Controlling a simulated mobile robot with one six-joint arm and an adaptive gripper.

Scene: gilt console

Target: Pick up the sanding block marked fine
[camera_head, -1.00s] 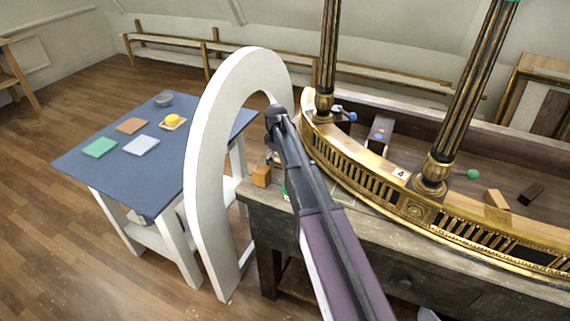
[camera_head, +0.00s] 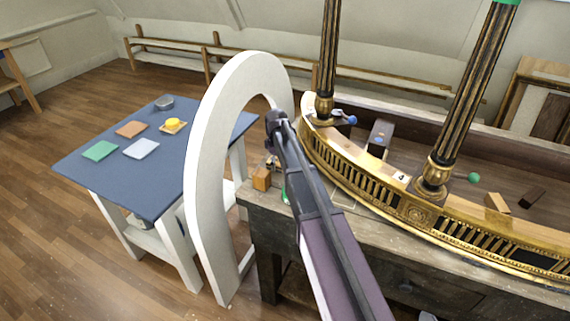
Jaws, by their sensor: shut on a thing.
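My gripper (camera_head: 271,165) points down at the near left corner of the workbench, partly hidden behind my own arm. It is shut on a small orange-brown block (camera_head: 261,180), low at the bench corner. I cannot tell whether the block touches the bench top. No "fine" marking is readable on it. A tan block (camera_head: 497,203) and a dark brown block (camera_head: 531,196) lie inside the gilt console at the right. A grey block-like thing (camera_head: 380,135) is farther back there; their markings are unreadable too.
A white arch (camera_head: 208,190) stands close left of my gripper. The gilt console (camera_head: 375,188) with dark columns curves along the workbench (camera_head: 350,225) at the right. A blue table (camera_head: 110,175) with coloured pads, a yellow thing and a grey bowl is beyond the arch.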

